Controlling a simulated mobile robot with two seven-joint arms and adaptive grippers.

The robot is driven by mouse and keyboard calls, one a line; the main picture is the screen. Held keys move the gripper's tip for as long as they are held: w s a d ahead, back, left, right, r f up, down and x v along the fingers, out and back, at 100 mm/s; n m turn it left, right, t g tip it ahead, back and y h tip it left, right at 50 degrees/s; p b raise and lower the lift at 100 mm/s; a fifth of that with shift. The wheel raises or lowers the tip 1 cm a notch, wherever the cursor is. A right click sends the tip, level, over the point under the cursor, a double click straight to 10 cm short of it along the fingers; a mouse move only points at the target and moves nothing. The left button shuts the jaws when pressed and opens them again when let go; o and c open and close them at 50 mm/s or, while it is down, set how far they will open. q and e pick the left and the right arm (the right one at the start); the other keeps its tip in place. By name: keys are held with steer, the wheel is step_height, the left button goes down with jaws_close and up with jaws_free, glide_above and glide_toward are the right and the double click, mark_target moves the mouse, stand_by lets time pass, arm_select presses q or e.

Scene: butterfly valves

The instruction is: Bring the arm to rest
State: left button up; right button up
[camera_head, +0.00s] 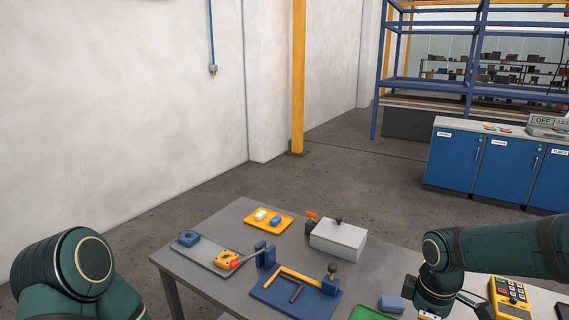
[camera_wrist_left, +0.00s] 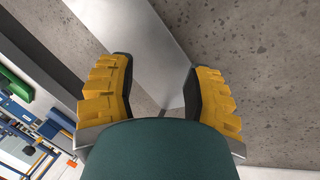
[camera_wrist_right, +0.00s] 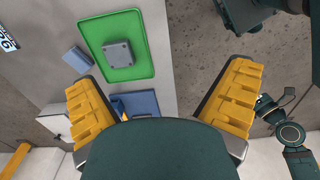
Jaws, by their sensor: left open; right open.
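My left gripper (camera_wrist_left: 157,78) is open, with nothing between its yellow-padded fingers in the left wrist view. Bare floor and a grey surface lie beyond it. My right gripper (camera_wrist_right: 165,78) is open and empty in the right wrist view. A green tray (camera_wrist_right: 145,50) with a grey block (camera_wrist_right: 119,54) on it shows beyond its fingers. In the head view, my left arm (camera_head: 75,275) is folded at the lower left and its gripper is out of frame. My right arm (camera_head: 500,250) comes in from the right, bending down at the table's right part.
Blue cabinets (camera_head: 488,165) stand behind. Floor left of the table is clear.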

steer(key=a+f+m+y+b, duration=0.15)
steer(key=a+f, duration=0.25)
steer(key=f, duration=0.4)
steer(key=a+f+m+y+b, duration=0.15)
steer(key=a+f, duration=0.25)
steer(key=f, duration=0.4)
arm_select(q)
step_height(320, 180, down, 10)
steer(key=s+b, duration=0.2)
steer(key=b, duration=0.5)
steer(key=shift+s+d+g, duration=0.25)
steer(key=shift+g, duration=0.05)
arm_select(e)
steer(key=s+a+f+m, duration=0.3)
steer(key=f, duration=0.3)
steer(key=s+a+f+m+t, duration=0.1)
steer(key=s+a+f+m, duration=0.2)
steer(key=f, duration=0.4)
steer(key=s+a+f+m+y, duration=0.1)
steer(key=s+a+f+m, duration=0.2)
steer(key=f, duration=0.4)
steer(key=shift+s+a+m+t, duration=0.35)
steer(key=shift+s+m, duration=0.25)
steer(key=shift+s, duration=0.45)
